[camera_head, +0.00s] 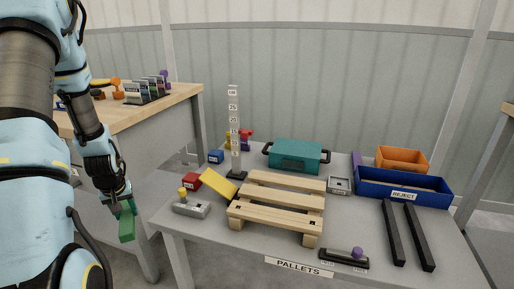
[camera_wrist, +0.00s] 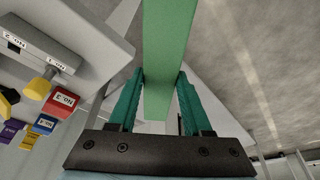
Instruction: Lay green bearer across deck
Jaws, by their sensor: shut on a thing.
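My gripper (camera_head: 120,203) hangs off the left edge of the grey table and is shut on the green bearer (camera_head: 127,226). The bearer points down beside the table, over the floor. In the wrist view, the teal fingers of my gripper (camera_wrist: 158,95) stand on both sides of the green bearer (camera_wrist: 168,50), which runs up out of the picture. The wooden pallet (camera_head: 277,205), with slats forming its deck, sits on the middle of the table to the right of my gripper. No green piece lies on its deck.
A yellow block (camera_head: 219,184) leans by the pallet's left side. A grey switch box (camera_head: 191,208) stands at the table's left front. A height post (camera_head: 234,130), teal case (camera_head: 296,156), blue reject bin (camera_head: 402,191) and two black bars (camera_head: 407,235) are around the pallet.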

